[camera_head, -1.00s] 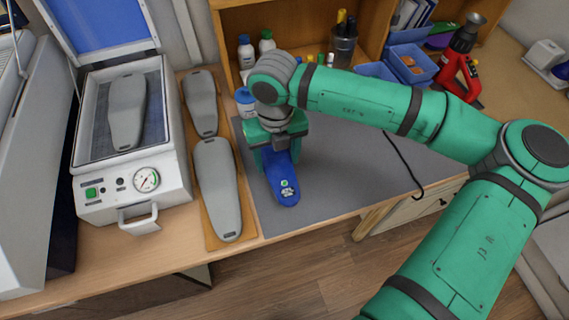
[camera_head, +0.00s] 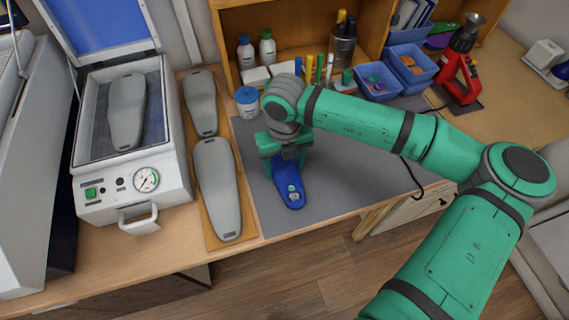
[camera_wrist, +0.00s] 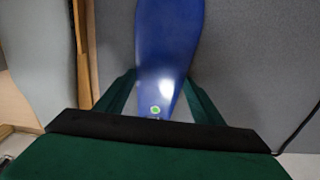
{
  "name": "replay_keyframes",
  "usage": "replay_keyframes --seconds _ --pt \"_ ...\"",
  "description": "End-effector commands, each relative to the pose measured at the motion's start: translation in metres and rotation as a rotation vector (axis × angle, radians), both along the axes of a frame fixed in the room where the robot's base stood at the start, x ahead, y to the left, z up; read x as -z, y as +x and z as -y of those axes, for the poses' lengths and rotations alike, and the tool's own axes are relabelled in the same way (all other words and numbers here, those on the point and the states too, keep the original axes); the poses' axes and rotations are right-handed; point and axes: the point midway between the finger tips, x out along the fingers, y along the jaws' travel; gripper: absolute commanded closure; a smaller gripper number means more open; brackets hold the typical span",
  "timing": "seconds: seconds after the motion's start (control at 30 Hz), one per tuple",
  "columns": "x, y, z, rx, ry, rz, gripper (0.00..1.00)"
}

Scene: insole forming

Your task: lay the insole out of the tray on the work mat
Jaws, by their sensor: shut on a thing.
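The blue insole (camera_head: 288,186) is over the left part of the grey work mat (camera_head: 345,180), with its rounded end pointing to the front edge. My gripper (camera_head: 287,160) is shut on the insole from above. In the wrist view the insole (camera_wrist: 168,45) lies between my two green fingers (camera_wrist: 160,98), with a small green mark near them. I cannot tell whether the insole touches the mat or hangs just above it. My gripper hides its far end in the head view. No tray holding an insole can be made out.
Two grey foot forms (camera_head: 217,190) lie on a wooden board left of the mat. A press with an open blue lid (camera_head: 100,25) holds another form (camera_head: 127,112). The mat's right part is clear except for a black cable.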

Motion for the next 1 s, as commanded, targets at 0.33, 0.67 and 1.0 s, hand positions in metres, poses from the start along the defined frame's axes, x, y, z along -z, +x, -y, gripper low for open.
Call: replay_keyframes --seconds 0.33,0.67,1.0 --pt "0.0 0.0 0.0 0.0 0.0 0.0 0.19" --pt "-0.032 0.001 0.0 0.0 -0.002 0.003 0.19" --pt "-0.097 0.0 0.0 0.0 -0.001 0.003 0.19"
